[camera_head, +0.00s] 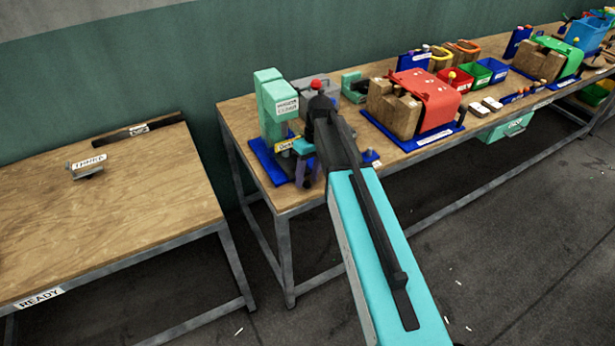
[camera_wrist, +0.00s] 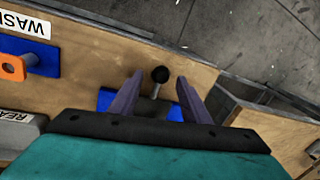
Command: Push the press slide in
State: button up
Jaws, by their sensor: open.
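The teal press (camera_head: 270,100) stands on a blue base near the left end of the long bench; my arm partly hides it in the head view. In the wrist view a black ball knob (camera_wrist: 160,74) sits on a short metal rod above a blue plate (camera_wrist: 172,110), and looks like the handle of the press slide. My gripper (camera_wrist: 160,90) is open, its two purple fingers one on each side of the knob and rod. Gaps show on both sides; whether the fingers touch anything is unclear. In the head view my gripper (camera_head: 309,172) is low at the front of the press, mostly hidden.
A red-covered press (camera_head: 425,98) and coloured bins stand further right on the bench (camera_head: 375,160). In the wrist view an orange ring part (camera_wrist: 12,68) lies left, and the bench edge is close beyond the knob. A second table (camera_head: 130,200) stands left across a gap.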

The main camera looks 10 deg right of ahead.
notch_tip(320, 180, up, 8)
jog(key=d+p, duration=0.1)
jog(key=p, duration=0.2)
jog(key=shift+w+d+p, duration=0.2)
jog(key=shift+w+p, duration=0.15)
jog(key=shift+w, duration=0.05)
jog(key=shift+s+f, duration=0.1)
jog(key=shift+f, duration=0.05)
jog(key=shift+s+a, duration=0.1)
jog(key=shift+s, duration=0.15)
